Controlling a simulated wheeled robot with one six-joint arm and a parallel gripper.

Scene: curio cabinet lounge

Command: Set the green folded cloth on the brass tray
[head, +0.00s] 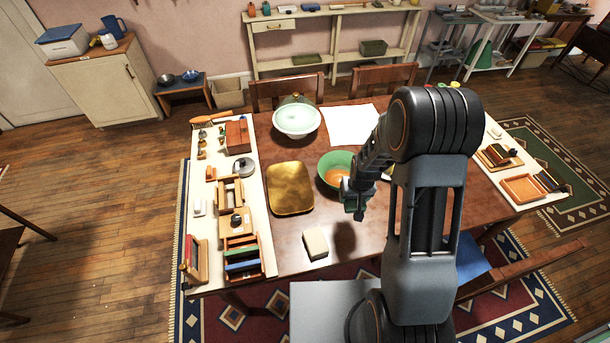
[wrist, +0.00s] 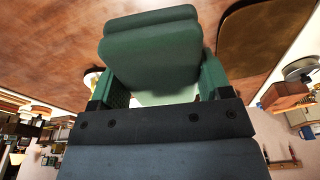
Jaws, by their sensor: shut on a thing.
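The green folded cloth (wrist: 152,58) is thick and layered, and in the wrist view it sits between the two fingers of my gripper (wrist: 165,85), which is shut on it. In the head view my gripper (head: 352,200) is above the table, in front of the green bowl and to the right of the brass tray (head: 290,188); the cloth is hard to make out there. The tray is a rounded golden rectangle lying flat, with nothing on it. Its dark edge also shows at the upper right of the wrist view (wrist: 262,42).
A green bowl (head: 328,178) with something orange in it stands right of the tray. A cream block (head: 315,243) lies in front of the tray. A glass-domed dish (head: 297,120) and white paper (head: 352,125) are behind. A crowded side shelf (head: 262,225) runs along the left.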

